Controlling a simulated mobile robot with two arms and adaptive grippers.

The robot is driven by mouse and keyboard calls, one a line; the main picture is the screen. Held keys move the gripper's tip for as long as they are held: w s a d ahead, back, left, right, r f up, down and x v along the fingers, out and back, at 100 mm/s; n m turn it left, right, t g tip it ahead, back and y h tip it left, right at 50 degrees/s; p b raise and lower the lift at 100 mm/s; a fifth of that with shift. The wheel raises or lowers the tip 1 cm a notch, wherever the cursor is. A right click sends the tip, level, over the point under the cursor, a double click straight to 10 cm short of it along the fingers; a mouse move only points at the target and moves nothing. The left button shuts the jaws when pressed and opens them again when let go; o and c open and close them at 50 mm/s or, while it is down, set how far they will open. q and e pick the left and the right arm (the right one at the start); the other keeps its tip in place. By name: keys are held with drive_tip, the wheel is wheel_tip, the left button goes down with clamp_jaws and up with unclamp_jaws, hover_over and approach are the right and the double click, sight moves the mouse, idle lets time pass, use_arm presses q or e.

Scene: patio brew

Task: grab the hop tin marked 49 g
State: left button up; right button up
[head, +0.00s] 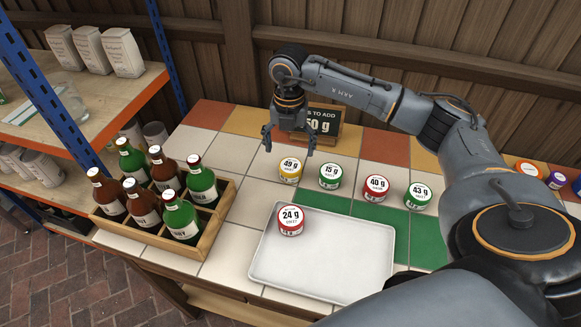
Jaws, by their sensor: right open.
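The hop tin marked 49 g (290,170) is yellow with a white lid and stands on the tiled table. It is at the left end of a row with the green 15 g tin (330,176), the red 40 g tin (376,189) and the green 43 g tin (418,197). My right gripper (289,146) is open and empty, with its fingers pointing down. In the picture its fingertips lie just above the 49 g tin; I cannot tell the exact gap. My left gripper is not in view.
A white tray (340,270) holds a red 24 g tin (291,221) at its back left. A wooden crate (212,237) of bottles stands at left. A sign reading "50 g" (325,122) stands behind the gripper. More tins (528,168) sit at far right.

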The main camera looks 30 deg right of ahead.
sight(290, 166)
wheel_tip(290, 166, down, 3)
drive_tip(key=shift+w+d+r, duration=0.1)
drive_tip(key=shift+f, duration=0.25)
drive_tip(key=shift+d+f+p, duration=0.1)
drive_tip(key=shift+f+p, duration=0.2)
drive_tip(key=shift+f, duration=0.4)
wheel_tip(290, 166, down, 4)
drive_tip(key=shift+w+d+r, duration=0.1)
drive_tip(key=shift+r, duration=0.15)
drive_tip(key=shift+f+p, duration=0.2)
drive_tip(key=shift+p, duration=0.1)
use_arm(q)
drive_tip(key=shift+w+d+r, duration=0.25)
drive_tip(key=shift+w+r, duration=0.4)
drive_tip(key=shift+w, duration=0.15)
use_arm(e)
drive_tip(key=shift+c, duration=1)
drive_tip(key=c, duration=1)
